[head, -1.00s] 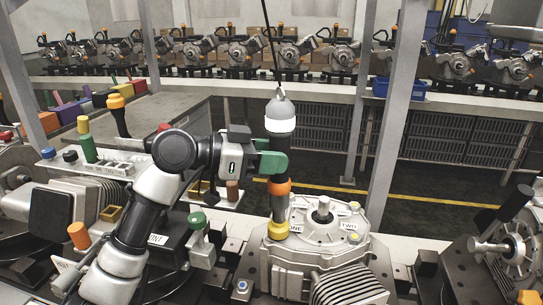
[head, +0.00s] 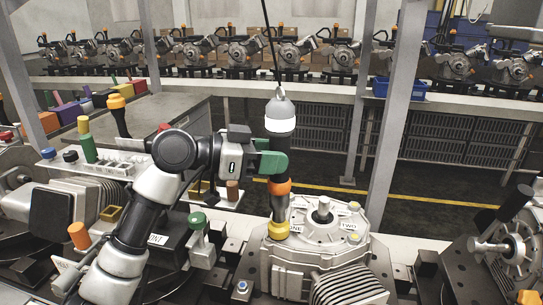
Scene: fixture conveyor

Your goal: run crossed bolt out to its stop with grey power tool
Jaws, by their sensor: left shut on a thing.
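My left gripper (head: 274,162), with green fingers, is shut around the dark body of the grey power tool (head: 281,108). The tool hangs upright on a black cable and has a white ring and an orange band. Its lower end meets a yellow collar (head: 278,229) on the grey housing (head: 306,257), beside the label "ONE". The tool's tip and any bolt under it are hidden. Another yellow-topped bolt (head: 355,207) sits near the label "TWO" (head: 349,225). No cross mark can be made out. My right gripper is not in view.
A metal shaft stub (head: 323,206) stands up in the middle of the housing. Another machine (head: 510,243) stands at the right. At the left, a white rack (head: 108,166) holds coloured pieces. A grey post (head: 398,120) rises behind the housing.

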